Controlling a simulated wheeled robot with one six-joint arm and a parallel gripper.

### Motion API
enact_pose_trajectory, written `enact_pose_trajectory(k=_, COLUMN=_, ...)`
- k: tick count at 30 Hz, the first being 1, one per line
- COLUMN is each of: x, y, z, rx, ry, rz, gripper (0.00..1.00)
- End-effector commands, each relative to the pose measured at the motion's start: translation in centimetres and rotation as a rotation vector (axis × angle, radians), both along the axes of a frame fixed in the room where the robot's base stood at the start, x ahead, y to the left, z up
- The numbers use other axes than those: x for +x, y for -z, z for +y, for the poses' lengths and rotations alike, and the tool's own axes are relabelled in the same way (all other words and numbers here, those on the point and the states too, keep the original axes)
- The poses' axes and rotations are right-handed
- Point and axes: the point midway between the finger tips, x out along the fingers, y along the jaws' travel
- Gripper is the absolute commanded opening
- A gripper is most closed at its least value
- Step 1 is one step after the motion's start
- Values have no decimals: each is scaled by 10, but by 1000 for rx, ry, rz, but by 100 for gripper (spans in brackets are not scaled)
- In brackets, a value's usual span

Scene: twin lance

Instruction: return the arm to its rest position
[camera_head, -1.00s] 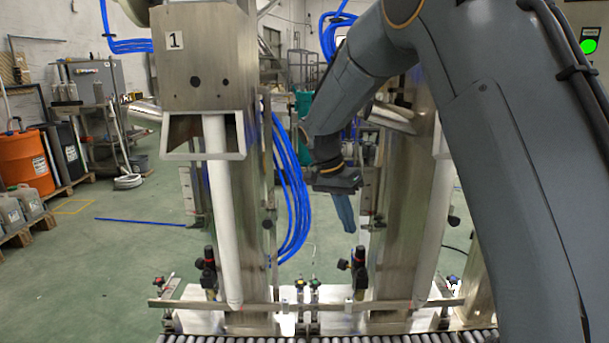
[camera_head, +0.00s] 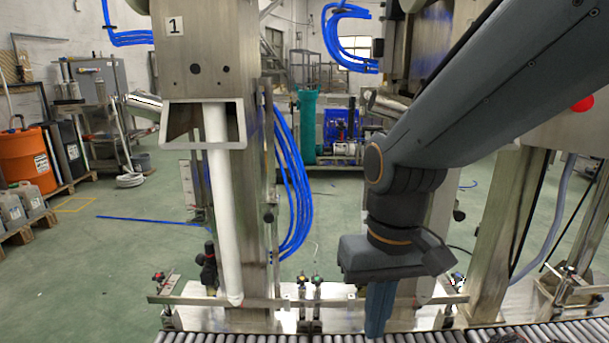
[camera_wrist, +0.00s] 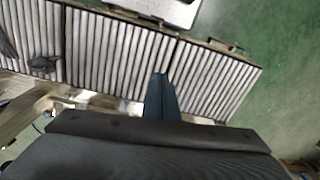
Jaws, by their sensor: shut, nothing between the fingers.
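My arm comes in from the upper right in the head view and bends down at its wrist. My gripper (camera_head: 377,312) points down, its blue fingers together and empty, in front of the metal frame and above the roller conveyor's far edge. In the wrist view my gripper (camera_wrist: 161,85) shows as a narrow blue shape against the rollers. Its fingertips look apart from the rollers, but the exact height is hard to tell.
The roller conveyor (camera_head: 260,339) runs along the bottom. A steel column marked 1 (camera_head: 197,60) with a white pipe (camera_head: 222,200) stands left of my gripper. Blue hoses (camera_head: 293,190) hang between. Open green floor (camera_head: 110,260) lies at left.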

Motion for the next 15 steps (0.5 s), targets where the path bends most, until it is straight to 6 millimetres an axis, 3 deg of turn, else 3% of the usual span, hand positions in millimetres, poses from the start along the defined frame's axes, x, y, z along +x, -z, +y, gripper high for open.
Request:
enact_pose_trajectory(k=4, x=-26, y=9, z=-1, rx=24, ry=-65, rz=-7, gripper=0)
enact_pose_trajectory(k=15, x=-22, y=-17, z=-21, rx=8, ry=-6, rz=-3, gripper=0)
